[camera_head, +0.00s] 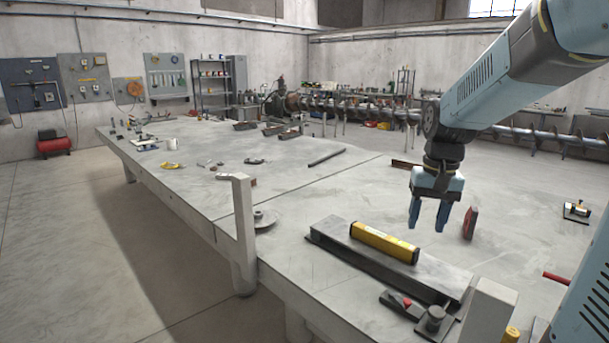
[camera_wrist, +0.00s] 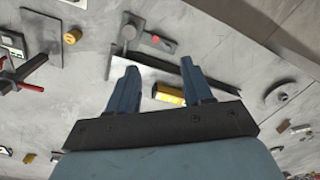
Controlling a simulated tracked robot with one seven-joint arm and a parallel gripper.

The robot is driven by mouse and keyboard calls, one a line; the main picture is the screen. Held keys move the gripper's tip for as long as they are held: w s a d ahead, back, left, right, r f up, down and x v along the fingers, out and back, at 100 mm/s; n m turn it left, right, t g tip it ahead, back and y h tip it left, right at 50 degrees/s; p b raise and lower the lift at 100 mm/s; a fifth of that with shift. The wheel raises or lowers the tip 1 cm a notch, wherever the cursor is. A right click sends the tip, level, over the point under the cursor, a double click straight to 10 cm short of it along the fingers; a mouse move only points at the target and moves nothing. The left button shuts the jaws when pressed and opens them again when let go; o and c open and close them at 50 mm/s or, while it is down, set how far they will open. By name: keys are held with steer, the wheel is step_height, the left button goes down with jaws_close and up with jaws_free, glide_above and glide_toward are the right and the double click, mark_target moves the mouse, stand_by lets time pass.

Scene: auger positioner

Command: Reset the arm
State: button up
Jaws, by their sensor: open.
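My gripper (camera_head: 428,214) hangs from my arm above the right part of the long grey table (camera_head: 285,192). Its two blue fingers point down, stand apart and have nothing between them. In the wrist view the fingers (camera_wrist: 158,88) also show spread. A yellow bar-shaped tool (camera_head: 384,242) lies on a dark flat steel beam (camera_head: 340,252) in front of and left of my gripper. The yellow tool shows partly in the wrist view (camera_wrist: 168,94), between and beyond the fingers; part of it is hidden.
An upright grey post (camera_head: 243,220) and a round disc (camera_head: 264,219) are at the table's near edge. A small dark clamp-like device (camera_head: 435,319) sits in front of the beam. A red-faced block (camera_head: 470,222) stands right of my gripper. Small tools lie on the table's far part.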

steer(key=s+a+r+n+t, duration=0.1)
steer(key=s+r+t, duration=0.1)
steer(key=s, duration=0.5)
steer(key=s+a+r+n+t, duration=0.1)
steer(key=s+r+t, duration=0.2)
steer(key=s, duration=0.5)
steer(key=shift+s+a+r+h, duration=0.15)
steer(key=shift+a+r+h, duration=0.1)
steer(key=shift+a+h, duration=0.05)
stand_by(1.3)
